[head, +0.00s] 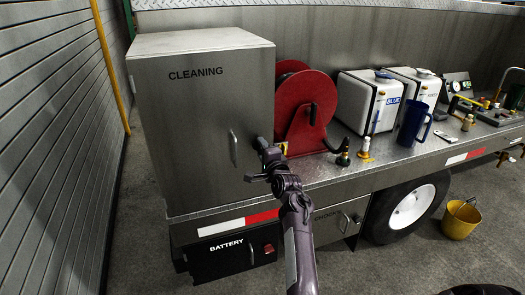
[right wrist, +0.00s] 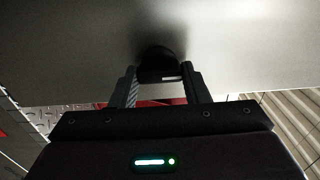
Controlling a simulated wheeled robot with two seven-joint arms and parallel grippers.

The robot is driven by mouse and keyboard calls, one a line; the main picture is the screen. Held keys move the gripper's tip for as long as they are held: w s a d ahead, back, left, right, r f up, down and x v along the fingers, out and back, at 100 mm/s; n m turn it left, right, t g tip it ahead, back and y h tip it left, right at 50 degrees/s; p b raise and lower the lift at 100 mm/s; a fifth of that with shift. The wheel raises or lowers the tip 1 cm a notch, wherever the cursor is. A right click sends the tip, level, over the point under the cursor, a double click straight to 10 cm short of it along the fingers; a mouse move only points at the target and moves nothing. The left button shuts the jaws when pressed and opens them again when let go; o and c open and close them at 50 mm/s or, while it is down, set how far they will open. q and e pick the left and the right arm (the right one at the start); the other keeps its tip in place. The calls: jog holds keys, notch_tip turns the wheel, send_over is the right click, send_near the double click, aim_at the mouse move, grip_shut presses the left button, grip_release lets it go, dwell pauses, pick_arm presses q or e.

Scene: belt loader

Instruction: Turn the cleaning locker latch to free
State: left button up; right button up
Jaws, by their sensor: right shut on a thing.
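The cleaning locker (head: 195,130) is a grey metal cabinet at the left of the head view, with CLEANING lettered on its shut door and an upright bar handle (head: 233,149). My right gripper (head: 265,148) is at the right edge of this door, just right of the handle. In the right wrist view my right gripper (right wrist: 160,78) has its two fingers on either side of a dark rounded latch knob (right wrist: 160,59) against the door face, and is shut on it. The gripper covers most of the latch in the head view, and its turn angle cannot be told. My left gripper is not in view.
A red hose reel (head: 318,115) stands close right of the locker. White tanks (head: 368,103) and a blue jug (head: 412,122) stand further right on the deck. A battery box (head: 225,250) is below, and a yellow bucket (head: 461,217) stands on the floor at right.

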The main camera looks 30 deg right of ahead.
dwell(0.4)
jog(key=o, duration=1)
jog(key=shift+a+f, duration=0.1)
